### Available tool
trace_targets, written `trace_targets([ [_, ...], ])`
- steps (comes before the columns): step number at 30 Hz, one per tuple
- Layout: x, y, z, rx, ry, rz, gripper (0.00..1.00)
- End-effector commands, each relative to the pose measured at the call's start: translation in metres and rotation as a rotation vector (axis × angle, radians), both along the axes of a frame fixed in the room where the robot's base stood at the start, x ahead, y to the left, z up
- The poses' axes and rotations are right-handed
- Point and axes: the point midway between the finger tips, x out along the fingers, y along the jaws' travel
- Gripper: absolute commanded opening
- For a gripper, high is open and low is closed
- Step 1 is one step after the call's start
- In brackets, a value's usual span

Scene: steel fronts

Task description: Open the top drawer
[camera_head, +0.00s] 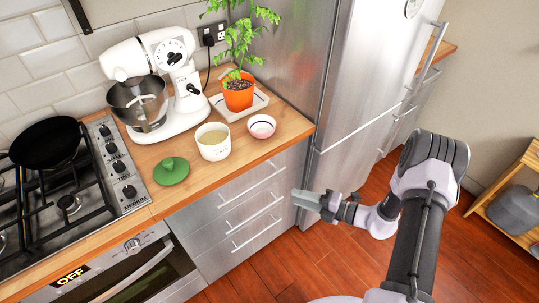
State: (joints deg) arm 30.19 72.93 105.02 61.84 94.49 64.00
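The top drawer (238,183) is the uppermost of a steel stack below the wooden counter, between the oven and the fridge. It looks shut, and its bar handle (252,186) runs across its front. My gripper (303,199) is at the right end of the drawer stack, near the fridge's lower corner. It is to the right of the top handle and apart from it. Its fingers point left toward the drawer fronts. I cannot tell how far apart the fingers are.
Two lower drawers with bar handles (258,233) are below. The oven (120,275) is on the left and the steel fridge (370,80) on the right. A mixer (160,75), bowls, a green lid (171,171) and a potted plant (238,90) stand on the counter. Wooden floor is clear in front.

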Motion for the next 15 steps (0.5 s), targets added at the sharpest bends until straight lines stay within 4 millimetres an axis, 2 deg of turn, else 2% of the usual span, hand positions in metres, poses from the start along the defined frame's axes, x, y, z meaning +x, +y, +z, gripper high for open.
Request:
trace_targets([
  [2,0.0,-0.004,-0.012,0.041,0.046,-0.047,0.33],
  [5,0.005,0.005,-0.018,0.051,0.056,-0.057,0.33],
  [15,0.057,0.087,-0.039,0.046,0.053,-0.048,0.33],
])
